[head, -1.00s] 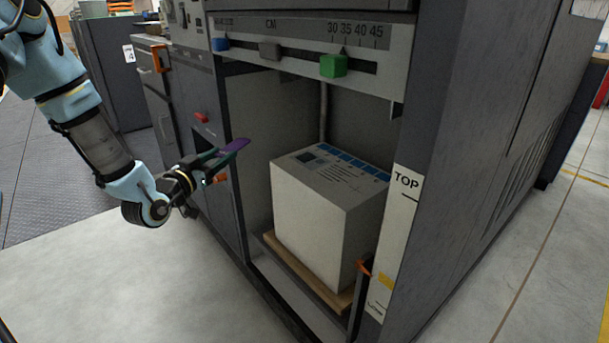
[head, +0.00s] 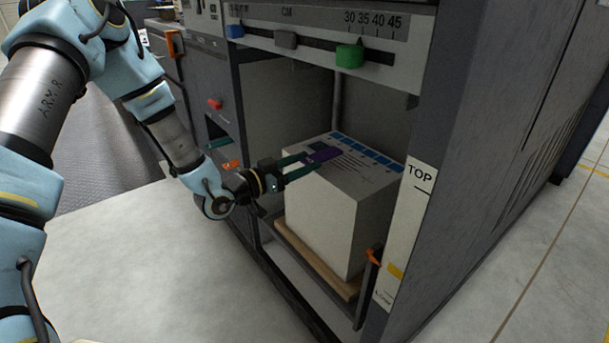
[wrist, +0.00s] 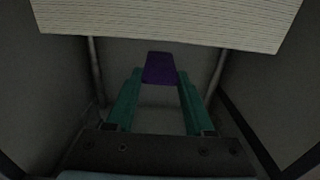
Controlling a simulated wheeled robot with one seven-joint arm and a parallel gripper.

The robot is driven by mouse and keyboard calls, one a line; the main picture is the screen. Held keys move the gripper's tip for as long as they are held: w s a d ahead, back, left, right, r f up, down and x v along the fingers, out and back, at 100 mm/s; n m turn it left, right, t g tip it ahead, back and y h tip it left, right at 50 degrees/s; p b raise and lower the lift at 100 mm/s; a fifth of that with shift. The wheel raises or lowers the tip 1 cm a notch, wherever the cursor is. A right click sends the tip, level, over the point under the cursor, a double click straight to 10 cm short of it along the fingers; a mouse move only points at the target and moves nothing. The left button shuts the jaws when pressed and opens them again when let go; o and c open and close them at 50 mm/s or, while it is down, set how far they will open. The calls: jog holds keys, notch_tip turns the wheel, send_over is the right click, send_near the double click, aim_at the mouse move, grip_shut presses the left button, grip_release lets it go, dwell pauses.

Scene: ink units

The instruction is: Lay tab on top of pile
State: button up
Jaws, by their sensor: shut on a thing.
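The pile (head: 318,212) is a tall white stack with blue blocks and dark print on its top sheet. It stands on a wooden board (head: 318,262) inside the machine's open bay. My gripper (head: 310,158) reaches in from the left, its teal fingers shut on the purple tab (head: 325,154). The tab appears over the left part of the pile's top; I cannot tell whether it touches. In the wrist view the tab (wrist: 160,68) sticks out flat beyond the two fingertips (wrist: 160,80). The pile's layered pale side (wrist: 170,22) fills the top there.
A scale bar with a blue slider (head: 235,31), a grey slider (head: 286,39) and a green slider (head: 349,56) runs above the bay. A post marked TOP (head: 420,174) bounds it on the right, with an orange-tipped lever (head: 374,256). Floor is open at left.

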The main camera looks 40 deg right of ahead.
jog(key=shift+f, duration=1.6)
jog(key=shift+f+b, duration=0.2)
jog(key=shift+b, duration=0.15)
jog(key=o, duration=1.3)
jog(key=shift+r, duration=0.15)
